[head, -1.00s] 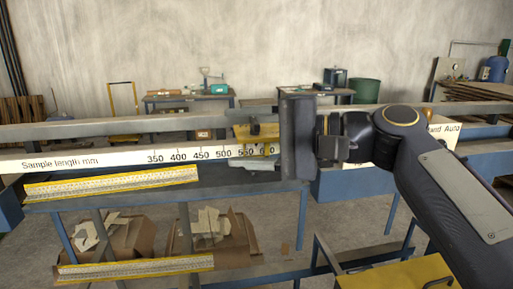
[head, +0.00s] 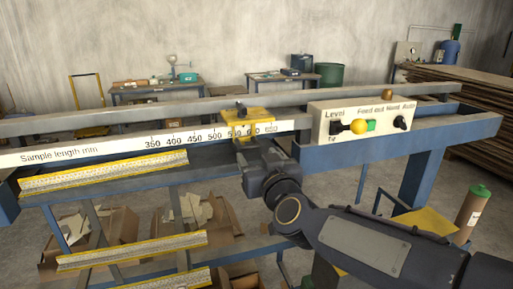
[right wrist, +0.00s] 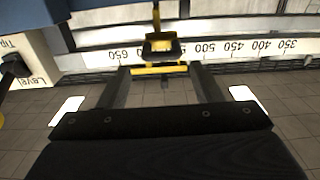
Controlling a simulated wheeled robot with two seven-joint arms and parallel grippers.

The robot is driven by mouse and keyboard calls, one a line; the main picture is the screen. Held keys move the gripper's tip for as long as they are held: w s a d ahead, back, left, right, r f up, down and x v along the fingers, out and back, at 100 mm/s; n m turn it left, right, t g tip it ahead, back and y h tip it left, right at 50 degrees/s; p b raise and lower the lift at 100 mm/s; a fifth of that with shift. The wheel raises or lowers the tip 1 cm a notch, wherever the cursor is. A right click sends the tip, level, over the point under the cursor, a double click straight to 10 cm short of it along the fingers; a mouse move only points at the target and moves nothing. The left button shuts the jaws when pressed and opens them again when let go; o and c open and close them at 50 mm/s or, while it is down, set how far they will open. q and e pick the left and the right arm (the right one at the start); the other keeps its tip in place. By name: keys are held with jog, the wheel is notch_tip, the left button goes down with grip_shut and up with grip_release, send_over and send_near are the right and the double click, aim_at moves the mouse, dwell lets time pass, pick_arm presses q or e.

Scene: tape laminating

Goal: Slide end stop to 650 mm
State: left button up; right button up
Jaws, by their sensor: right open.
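The yellow end stop (head: 245,122) sits on the rail of the white sample length scale (head: 100,148). It covers part of the scale around 550 to 600, left of the 650 mark. My right gripper (head: 258,150) is just below and in front of it, open. In the right wrist view, the end stop's black and yellow part (right wrist: 161,46) lies ahead, between the lines of the two spread fingers (right wrist: 160,84). I cannot tell whether the fingers touch it. The scale (right wrist: 262,48) appears upside down there, with 650 left of the stop. My left gripper is out of view.
A white control box (head: 360,120) with a yellow knob and switches stands on the frame right of the scale. Yellow-edged strips (head: 105,170) lie along the front left. Cardboard boxes (head: 100,238) are below the bench. A green-capped cylinder (head: 472,212) stands at right.

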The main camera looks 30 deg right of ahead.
aim_at(251, 148)
jog(key=x, duration=0.6)
jog(key=shift+w, duration=0.25)
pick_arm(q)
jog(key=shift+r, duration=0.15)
